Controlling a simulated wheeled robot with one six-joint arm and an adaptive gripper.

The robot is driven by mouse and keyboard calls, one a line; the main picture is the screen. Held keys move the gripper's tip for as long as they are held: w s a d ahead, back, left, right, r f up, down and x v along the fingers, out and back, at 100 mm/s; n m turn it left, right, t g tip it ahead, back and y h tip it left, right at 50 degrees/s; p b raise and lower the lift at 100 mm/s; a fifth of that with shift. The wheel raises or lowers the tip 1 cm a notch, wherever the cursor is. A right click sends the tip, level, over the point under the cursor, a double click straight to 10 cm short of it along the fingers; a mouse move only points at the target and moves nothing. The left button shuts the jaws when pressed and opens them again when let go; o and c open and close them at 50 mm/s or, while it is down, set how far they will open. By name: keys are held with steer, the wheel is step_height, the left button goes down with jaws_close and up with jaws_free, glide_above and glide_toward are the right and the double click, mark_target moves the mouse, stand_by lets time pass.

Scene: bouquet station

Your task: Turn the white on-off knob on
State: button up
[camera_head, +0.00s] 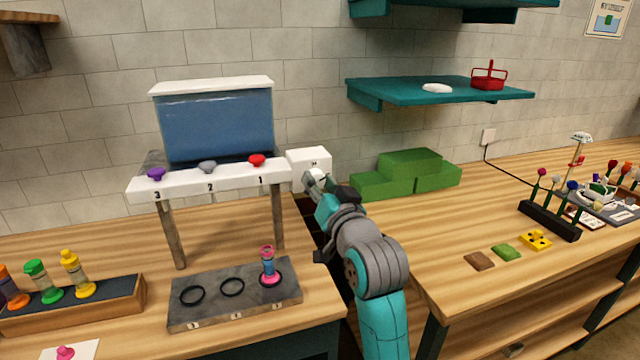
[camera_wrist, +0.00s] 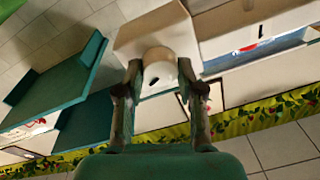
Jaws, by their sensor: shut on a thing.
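The white on-off knob (camera_wrist: 160,72) sits on the front of a white box (camera_head: 308,159), which joins the right end of the white dispenser shelf. In the wrist view the knob is round, with a small dark mark on its face. My gripper (camera_wrist: 158,82) has one finger on each side of the knob and is shut on it. In the head view my gripper (camera_head: 317,184) reaches up to the box front and partly hides the knob.
A blue tank (camera_head: 217,125) stands behind red, grey and purple knobs on the numbered shelf (camera_head: 205,181). Below, a grey tray (camera_head: 235,295) holds a pink vial (camera_head: 268,262). Green blocks (camera_head: 405,175) sit right of my gripper. A gap separates the two tables.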

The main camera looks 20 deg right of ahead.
steer(key=m, duration=0.5)
steer(key=shift+h, duration=0.3)
steer(key=shift+m, duration=0.3)
steer(key=o, duration=1.1)
steer(key=shift+o, duration=0.2)
steer(key=s+f, duration=0.1)
steer(key=s, duration=1.1)
steer(key=shift+f, duration=0.2)
steer(key=shift+w, duration=0.1)
